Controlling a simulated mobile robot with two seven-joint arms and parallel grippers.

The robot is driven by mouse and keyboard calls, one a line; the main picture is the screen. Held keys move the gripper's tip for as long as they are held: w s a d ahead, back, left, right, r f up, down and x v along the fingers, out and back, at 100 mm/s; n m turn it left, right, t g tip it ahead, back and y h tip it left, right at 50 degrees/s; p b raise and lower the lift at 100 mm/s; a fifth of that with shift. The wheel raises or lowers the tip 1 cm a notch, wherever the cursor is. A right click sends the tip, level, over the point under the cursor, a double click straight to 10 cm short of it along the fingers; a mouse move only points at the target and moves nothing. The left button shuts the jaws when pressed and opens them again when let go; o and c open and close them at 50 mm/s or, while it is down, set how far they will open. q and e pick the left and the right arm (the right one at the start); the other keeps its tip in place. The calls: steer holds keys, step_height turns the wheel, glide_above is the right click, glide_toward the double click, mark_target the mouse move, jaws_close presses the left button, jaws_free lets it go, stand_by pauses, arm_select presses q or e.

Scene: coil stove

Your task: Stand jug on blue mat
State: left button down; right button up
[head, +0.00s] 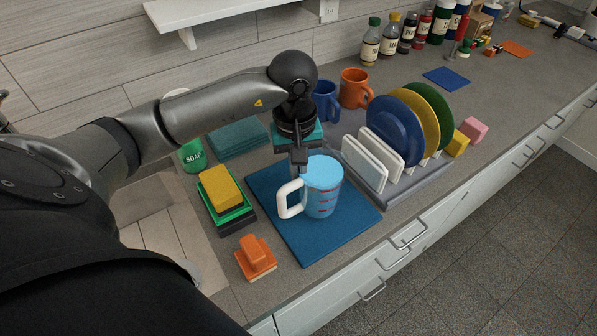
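The jug (323,195) is light blue with red markings and a white handle on its left side. It is upright over the large blue mat (285,230) on the counter; I cannot tell whether its base touches the mat. My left gripper (299,168) points down at the jug's rim, close to the top of the handle. Its fingertips overlap the jug's back left edge in the head view, so I cannot tell whether they are shut on it. My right gripper is not in view.
A rack with plates (405,185) stands right of the mat. Blue and orange mugs (354,88) are behind. A sponge stack (222,190), orange brush (255,255) and green soap container (192,155) are left, beside the sink. A smaller blue mat (446,78) lies farther back right.

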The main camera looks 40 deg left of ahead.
arm_select(q)
steer(key=shift+f, duration=0.15)
steer(key=c, duration=1.5)
jaws_free()
steer(key=shift+f, duration=0.2)
steer(key=shift+c, duration=0.2)
steer(key=o, duration=0.5)
steer(key=shift+r, duration=0.1)
steer(key=shift+c, duration=0.2)
steer(key=shift+r, duration=0.45)
step_height(320, 180, up, 11)
steer(key=shift+s+a+r, duration=0.15)
steer(key=shift+a+r, duration=0.05)
